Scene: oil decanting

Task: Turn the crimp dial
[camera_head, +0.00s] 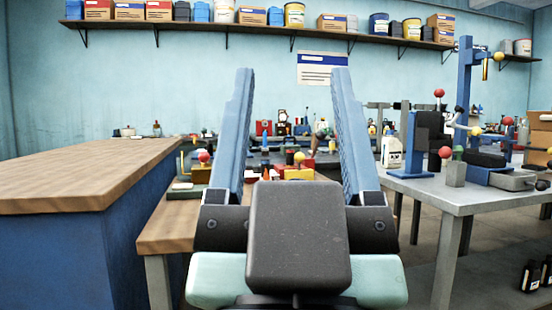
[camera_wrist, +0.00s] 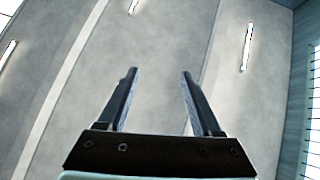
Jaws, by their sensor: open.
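My gripper (camera_head: 292,72) fills the middle of the head view, its two long blue fingers spread apart and pointing up. It is open, with nothing between the fingers. In the wrist view, my gripper (camera_wrist: 158,72) is also empty, against the ceiling. I cannot make out the crimp dial with certainty. A blue stand with a dark block (camera_head: 424,135) is on the right-hand table, topped by a red ball knob (camera_head: 438,93). A taller blue frame (camera_head: 465,85) stands behind it. My gripper is not touching either. My gripper and wrist hide part of the middle workbench.
A wood-topped blue counter (camera_head: 75,180) stands at left. The grey table (camera_head: 455,198) at right carries a white jug (camera_head: 391,153) and a grey block (camera_head: 454,174). The middle bench (camera_head: 165,225) is cluttered at the back. A loaded wall shelf (camera_head: 230,30) runs above.

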